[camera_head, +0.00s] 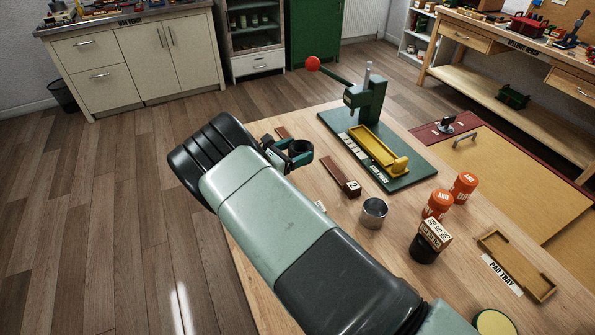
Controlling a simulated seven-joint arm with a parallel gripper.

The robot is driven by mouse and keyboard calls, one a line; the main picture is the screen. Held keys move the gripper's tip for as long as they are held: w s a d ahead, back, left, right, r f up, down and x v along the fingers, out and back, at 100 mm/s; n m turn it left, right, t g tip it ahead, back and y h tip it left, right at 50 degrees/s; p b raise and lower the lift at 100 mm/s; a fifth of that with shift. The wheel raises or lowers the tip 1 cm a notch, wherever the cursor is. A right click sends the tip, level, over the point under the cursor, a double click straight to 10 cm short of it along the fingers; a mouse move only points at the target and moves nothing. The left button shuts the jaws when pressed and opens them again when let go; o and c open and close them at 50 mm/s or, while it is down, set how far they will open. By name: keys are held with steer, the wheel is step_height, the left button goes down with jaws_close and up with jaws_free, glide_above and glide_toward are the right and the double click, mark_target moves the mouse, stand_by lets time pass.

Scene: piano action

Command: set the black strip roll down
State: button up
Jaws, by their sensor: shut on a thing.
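My gripper (286,155) is over the table's left edge, mostly hidden behind my arm. It is shut on a small dark ring-shaped thing (301,148), which looks like the black strip roll. The roll appears to be held above the wooden tabletop; the gap beneath it is hard to judge. The fingertips are too small to make out clearly.
A green press (368,100) with a yellow tray (374,148) stands behind the gripper. A brown block marked 2 (341,178), a metal cup (374,212), orange jars (463,187), a black container (426,247) and the pad tray (516,262) stand to the right.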

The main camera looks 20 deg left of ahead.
mark_target(295, 178)
steer(key=shift+f, duration=3.5)
steer(key=shift+f, duration=0.15)
steer(key=o, duration=1)
steer(key=shift+s+a+r, duration=0.1)
steer(key=shift+r, duration=0.1)
steer(key=v, duration=1.1)
steer(key=shift+s+a, duration=0.15)
steer(key=shift+s, duration=0.25)
